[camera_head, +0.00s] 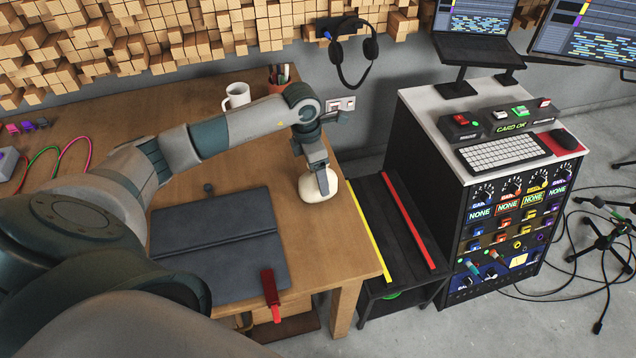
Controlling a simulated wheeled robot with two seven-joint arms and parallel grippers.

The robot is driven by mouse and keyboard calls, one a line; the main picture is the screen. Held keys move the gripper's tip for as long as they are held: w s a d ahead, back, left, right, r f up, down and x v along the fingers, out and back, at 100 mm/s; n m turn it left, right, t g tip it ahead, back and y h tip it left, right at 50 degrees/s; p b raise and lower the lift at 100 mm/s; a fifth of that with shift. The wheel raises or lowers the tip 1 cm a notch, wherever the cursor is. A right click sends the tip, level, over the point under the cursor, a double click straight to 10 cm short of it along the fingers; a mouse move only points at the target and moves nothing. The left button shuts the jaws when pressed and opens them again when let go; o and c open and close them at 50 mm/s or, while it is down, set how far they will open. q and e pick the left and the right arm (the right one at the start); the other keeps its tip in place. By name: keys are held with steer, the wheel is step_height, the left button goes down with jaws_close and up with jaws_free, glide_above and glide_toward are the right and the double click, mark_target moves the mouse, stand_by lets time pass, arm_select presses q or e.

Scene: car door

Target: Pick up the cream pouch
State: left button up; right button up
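The cream pouch (314,193) is a small, rounded, pale thing at the right edge of the wooden table. My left gripper (322,180) points down from above, with its fingers at the pouch and overlapping its upper part in the picture. One dark finger shows in front of the pouch; the other is hidden or too small to make out. I cannot tell whether the fingers are closed on it, or whether the pouch rests on the table or is slightly raised. My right gripper is not in view.
A dark folded mat (215,240) lies on the table (325,250), with a red clamp-like piece (270,292) at its corner. A white mug (237,95) and pen cup (279,80) stand behind. A low black stand (385,225) and a control cabinet (500,200) stand to the right.

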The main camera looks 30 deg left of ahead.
arm_select(q)
steer(key=shift+w+f+p, duration=0.15)
steer(key=shift+f+p, duration=0.15)
steer(key=shift+f, duration=0.1)
steer(key=f, duration=0.1)
steer(key=f+p, duration=0.1)
steer(key=f, duration=0.1)
steer(key=shift+w+d, duration=0.1)
steer(key=shift+w, duration=0.25)
steer(key=shift+f, duration=0.3)
steer(key=c, duration=1.3)
steer(key=shift+w+r, duration=0.1)
steer(key=shift+r, duration=0.05)
